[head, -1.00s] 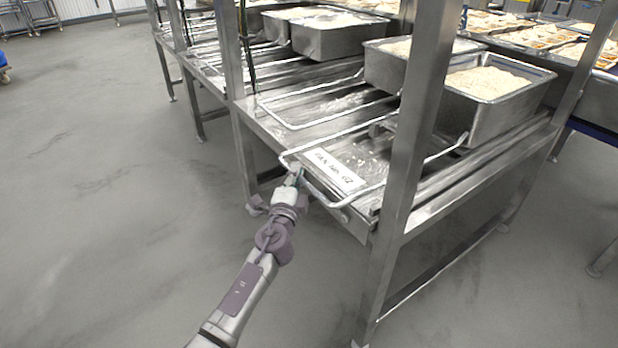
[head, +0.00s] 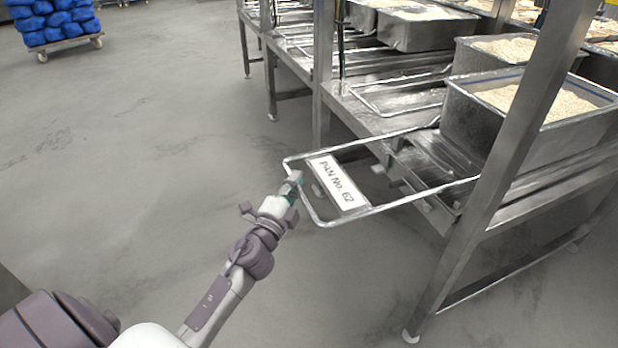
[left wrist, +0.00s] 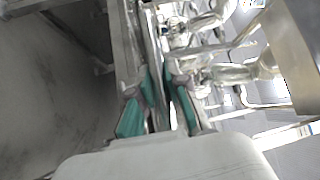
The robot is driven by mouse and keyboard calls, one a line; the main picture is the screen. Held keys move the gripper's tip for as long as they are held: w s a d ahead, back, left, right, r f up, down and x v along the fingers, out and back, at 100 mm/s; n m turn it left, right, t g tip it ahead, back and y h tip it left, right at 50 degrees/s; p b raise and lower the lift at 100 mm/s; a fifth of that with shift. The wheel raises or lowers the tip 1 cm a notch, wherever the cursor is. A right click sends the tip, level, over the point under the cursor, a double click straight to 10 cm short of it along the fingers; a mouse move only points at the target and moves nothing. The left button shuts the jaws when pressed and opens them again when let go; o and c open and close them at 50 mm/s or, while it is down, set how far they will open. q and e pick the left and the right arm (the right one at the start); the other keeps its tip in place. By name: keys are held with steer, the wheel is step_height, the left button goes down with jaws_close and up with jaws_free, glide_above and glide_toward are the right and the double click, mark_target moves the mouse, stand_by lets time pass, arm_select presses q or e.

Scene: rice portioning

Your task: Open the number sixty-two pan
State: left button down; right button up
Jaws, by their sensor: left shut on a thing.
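A wire handle frame (head: 398,207) bears a white label (head: 337,184) reading "PAN No. 62". The frame reaches out past the front edge of the steel table, and its far end meets a steel pan (head: 470,128) filled with rice. My left gripper (head: 294,180) is shut on the front bar of this frame, at its left corner. In the left wrist view the green-padded fingers (left wrist: 160,100) close on a thin metal bar. My right gripper is in neither view.
A steel post (head: 515,140) stands to the right of the frame. Other rice pans (head: 428,28) and wire frames sit further back on the table. Blue sacks (head: 50,20) on a trolley stand far left. The floor to the left is clear.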

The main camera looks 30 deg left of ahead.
arm_select(q)
steer(key=shift+s+a, duration=0.15)
steer(key=c, duration=1.1)
jaws_free()
steer(key=shift+c, duration=0.2)
steer(key=shift+s, duration=0.1)
steer(key=s+d+f, duration=0.1)
steer(key=s, duration=1)
steer(key=shift+s+d+f, duration=0.3)
steer(key=shift+f, duration=0.05)
